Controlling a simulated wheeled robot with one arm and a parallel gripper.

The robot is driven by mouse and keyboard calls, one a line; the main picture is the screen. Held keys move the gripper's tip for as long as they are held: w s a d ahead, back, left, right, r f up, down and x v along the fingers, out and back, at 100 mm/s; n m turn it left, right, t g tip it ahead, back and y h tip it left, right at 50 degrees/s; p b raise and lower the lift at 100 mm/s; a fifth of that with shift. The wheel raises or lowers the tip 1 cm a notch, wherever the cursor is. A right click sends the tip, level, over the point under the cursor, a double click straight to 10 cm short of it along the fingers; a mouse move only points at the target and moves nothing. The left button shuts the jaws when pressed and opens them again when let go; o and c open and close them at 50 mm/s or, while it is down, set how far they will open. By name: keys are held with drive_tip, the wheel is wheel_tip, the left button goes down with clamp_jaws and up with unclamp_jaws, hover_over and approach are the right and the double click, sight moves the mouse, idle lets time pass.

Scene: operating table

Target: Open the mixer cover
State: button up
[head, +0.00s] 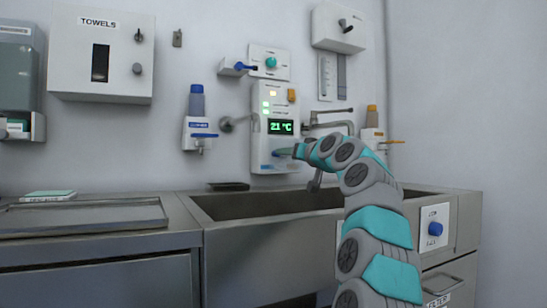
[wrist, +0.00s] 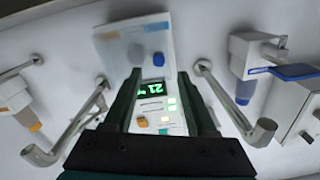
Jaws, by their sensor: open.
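The mixer is a white wall panel (head: 272,100) with a green 21 °C display, above the sink. In the wrist view the panel (wrist: 150,115) appears upside down between my fingers. A pale plate (wrist: 118,50) with a blue knob (wrist: 158,58) lies beyond the display there and seems to be the cover; it looks closed. In the head view, its area low on the panel is partly hidden by my arm. My gripper (wrist: 160,74) is open, its two dark fingers pointing at the panel near the knob, with nothing visibly held. I cannot tell whether they touch it.
A metal sink (head: 265,205) lies below. A faucet (head: 330,120) stands close to the panel's right. A wall pipe (wrist: 215,90) shows beside my fingers. A counter with a metal tray (head: 85,217) is at left.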

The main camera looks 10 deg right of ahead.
drive_tip(key=p+x, duration=0.5)
drive_tip(key=x, duration=0.2)
drive_tip(key=shift+p, duration=0.3)
drive_tip(key=shift+c, duration=0.3)
drive_tip(key=c, duration=0.7)
clamp_jaws()
idle(0.6)
